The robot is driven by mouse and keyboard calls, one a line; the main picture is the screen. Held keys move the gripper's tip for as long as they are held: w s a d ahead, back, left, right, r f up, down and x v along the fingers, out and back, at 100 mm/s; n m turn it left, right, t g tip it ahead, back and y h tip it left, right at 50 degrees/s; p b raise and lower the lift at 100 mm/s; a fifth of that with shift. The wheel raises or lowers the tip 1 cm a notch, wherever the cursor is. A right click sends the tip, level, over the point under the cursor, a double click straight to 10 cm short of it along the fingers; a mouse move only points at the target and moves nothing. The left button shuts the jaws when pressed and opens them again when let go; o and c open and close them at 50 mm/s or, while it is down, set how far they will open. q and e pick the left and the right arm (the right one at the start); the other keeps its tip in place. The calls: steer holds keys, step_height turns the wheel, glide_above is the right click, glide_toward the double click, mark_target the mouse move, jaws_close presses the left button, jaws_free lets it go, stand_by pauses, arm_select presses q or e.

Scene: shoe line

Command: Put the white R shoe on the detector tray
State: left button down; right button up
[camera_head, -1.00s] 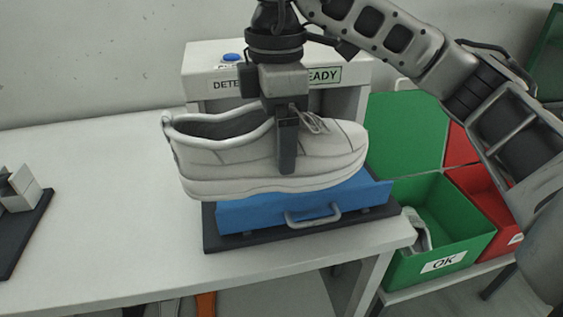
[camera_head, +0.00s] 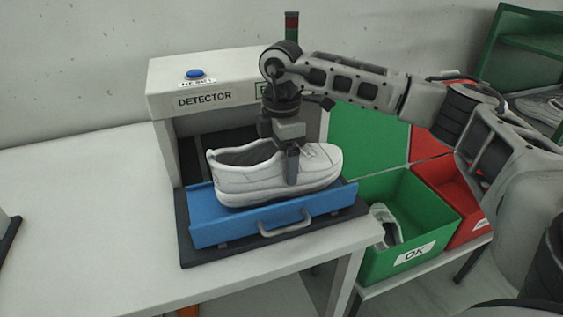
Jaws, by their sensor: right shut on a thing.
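The white shoe (camera_head: 245,181) is upright over the blue detector tray (camera_head: 215,229), with its toe to the right. Its sole is at or very near the tray; I cannot tell whether it touches. My right gripper (camera_head: 292,168) comes down from above and is shut on the shoe near the laces. The tray is pulled out in front of the detector (camera_head: 160,103) and has a grey handle (camera_head: 285,224). No R mark can be read on the shoe. My left gripper is not in view.
A green OK bin (camera_head: 440,222) with a shoe (camera_head: 386,224) in it stands right of the table, beside a red bin (camera_head: 450,187). A blue reset button (camera_head: 194,74) tops the detector.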

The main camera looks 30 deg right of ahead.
steer(key=shift+f, duration=1.15)
steer(key=o, duration=1.1)
steer(key=shift+c, duration=0.2)
steer(key=shift+r, duration=0.25)
step_height(320, 180, up, 12)
steer(key=shift+a+f+b, duration=0.1)
steer(key=shift+b, duration=0.5)
